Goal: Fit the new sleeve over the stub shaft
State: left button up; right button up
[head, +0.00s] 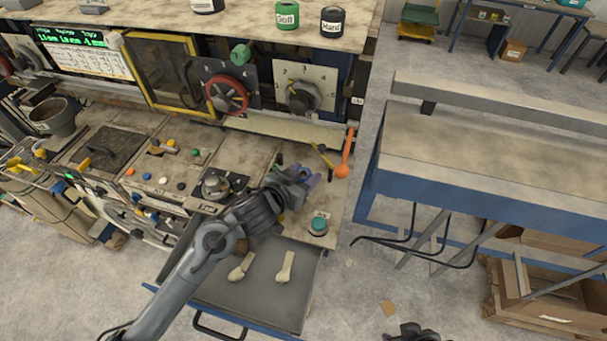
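My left gripper (304,178) is over the right end of the machine's worktop, beside the orange-ended lever. A small purple part shows at its fingertips; I cannot tell whether it is the sleeve or whether the fingers are closed on it. The stub shaft cannot be made out and may be hidden behind the gripper. My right gripper (414,333) shows only as a dark part at the bottom edge, apart from the machine; its fingers cannot be judged.
An orange-ended lever (342,170) and a teal-topped button box (319,224) stand close to the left gripper. An open grey drawer (262,298) below holds two pale pieces. A red handwheel (228,94) is behind. A blue-framed bench (480,165) stands right, across bare floor.

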pick_arm(q)
jog(key=o, duration=0.5)
jog(key=shift+a+f, duration=0.1)
jog(key=shift+f, duration=0.35)
jog(key=shift+o, duration=0.2)
jog(key=shift+s+a+r, duration=0.15)
jog(key=shift+s+r, duration=0.1)
jog(key=shift+s, duration=0.1)
jog(key=v, duration=0.3)
jog(key=p+v, duration=0.1)
jog(key=v, duration=0.6)
jog(key=shift+r, duration=0.3)
jog(key=shift+r+p, duration=0.1)
jog(key=shift+p, duration=0.2)
